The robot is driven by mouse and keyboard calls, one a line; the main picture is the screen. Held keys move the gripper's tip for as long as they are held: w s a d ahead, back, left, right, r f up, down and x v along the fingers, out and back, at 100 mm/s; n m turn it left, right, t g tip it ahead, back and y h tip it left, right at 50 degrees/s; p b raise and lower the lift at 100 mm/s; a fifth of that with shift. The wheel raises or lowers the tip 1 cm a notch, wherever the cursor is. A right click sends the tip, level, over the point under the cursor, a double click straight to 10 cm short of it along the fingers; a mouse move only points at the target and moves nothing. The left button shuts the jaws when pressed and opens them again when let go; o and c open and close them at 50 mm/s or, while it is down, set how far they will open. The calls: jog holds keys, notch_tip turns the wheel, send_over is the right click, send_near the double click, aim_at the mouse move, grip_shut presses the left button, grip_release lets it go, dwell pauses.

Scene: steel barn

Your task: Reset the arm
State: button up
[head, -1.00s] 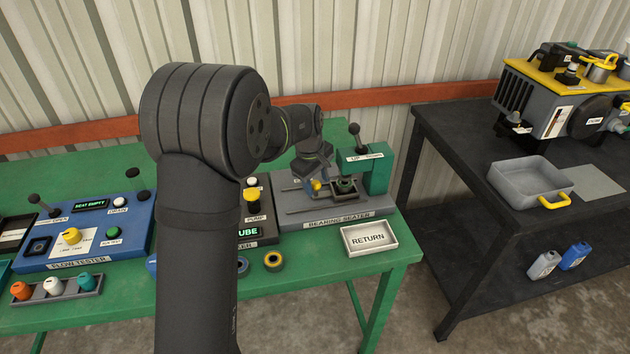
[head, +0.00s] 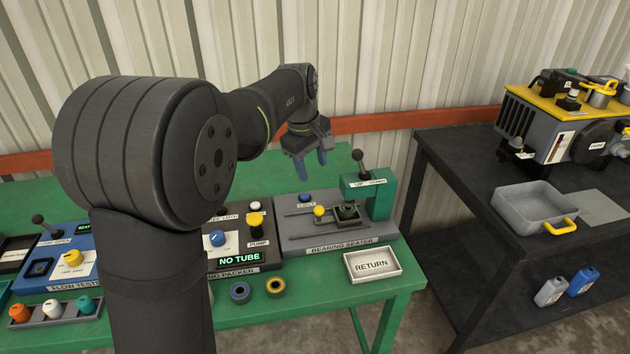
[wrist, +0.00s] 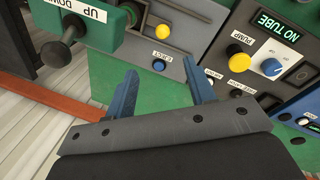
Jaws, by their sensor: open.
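My gripper (head: 311,163) is open and empty in the head view, raised above the back of the bearing seater (head: 300,232). Its blue fingers also show spread apart in the wrist view (wrist: 162,88), with nothing between them. The bearing seater has a yellow knob, an eject button (wrist: 159,65) and a green press head (head: 374,200) with a black lever (head: 358,156). My gripper is apart from all of these. My arm comes in from the left and hides part of the flow tester.
The packer (head: 236,260) reads NO TUBE, left of the seater. Two rings, one blue (head: 240,292) and one yellow (head: 275,287), lie at the green table's front. A RETURN tray (head: 373,278) is front right. A dark bench (head: 470,205) with a grey tray (head: 505,202) stands right.

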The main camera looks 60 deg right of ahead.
aim_at(318, 207)
jog(key=shift+a+r, duration=0.2)
jog(key=shift+r, duration=0.8)
jog(key=shift+f, duration=0.1)
jog(key=d+f, duration=0.1)
jog(key=f, duration=0.4)
jog(key=d+f, duration=0.1)
jog(key=f, duration=0.5)
jog(key=d+f, duration=0.1)
jog(key=f, duration=0.5)
jog(key=shift+s, duration=0.15)
jog(key=shift+o, duration=0.2)
